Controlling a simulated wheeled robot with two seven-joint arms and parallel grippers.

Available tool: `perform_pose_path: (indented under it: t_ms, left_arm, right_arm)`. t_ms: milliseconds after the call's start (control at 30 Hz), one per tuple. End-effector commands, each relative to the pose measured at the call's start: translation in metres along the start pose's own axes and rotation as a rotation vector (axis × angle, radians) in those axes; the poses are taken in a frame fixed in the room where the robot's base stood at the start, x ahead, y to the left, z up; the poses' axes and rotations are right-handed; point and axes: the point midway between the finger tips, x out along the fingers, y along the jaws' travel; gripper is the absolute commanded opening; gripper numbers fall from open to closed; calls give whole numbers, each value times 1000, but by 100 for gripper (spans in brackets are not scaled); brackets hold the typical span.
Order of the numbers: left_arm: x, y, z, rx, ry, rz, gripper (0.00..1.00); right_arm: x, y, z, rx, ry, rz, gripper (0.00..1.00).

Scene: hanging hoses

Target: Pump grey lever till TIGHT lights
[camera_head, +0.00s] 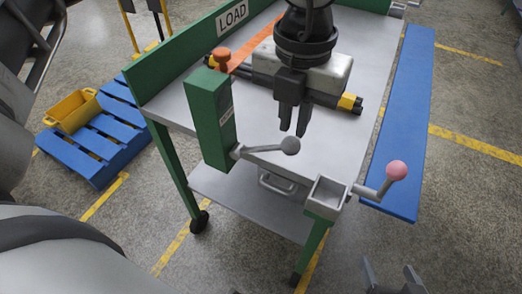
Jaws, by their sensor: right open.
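The grey lever (265,149) sticks out to the right from the foot of a green post (208,118) at the table's near left corner. It ends in a grey ball knob (290,146). A small pale label (226,115) on the post is too small to read, and I see no lit TIGHT lamp. My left gripper (293,132) points down just above and behind the grey knob in the picture. Its fingers are slightly apart with nothing between them; contact with the knob is not visible. My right gripper (392,278) is open and empty at the bottom right, away from the table.
An orange strap (255,45) and dark bars with yellow ends (350,103) lie on the grey tabletop (375,55). A crank with a pink knob (397,170) juts from the near right corner beside a small metal tray (326,194). A blue board (402,120) lies right.

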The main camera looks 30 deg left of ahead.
Motion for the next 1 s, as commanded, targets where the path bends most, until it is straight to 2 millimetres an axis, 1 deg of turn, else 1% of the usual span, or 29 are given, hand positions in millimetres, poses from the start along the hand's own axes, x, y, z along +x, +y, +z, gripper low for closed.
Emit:
perform_pose_path:
  t_ms: [1000]
  left_arm:
    - [25,-1,0,0,1,2,13]
  right_arm:
    - [13,3,24,5,-2,0,72]
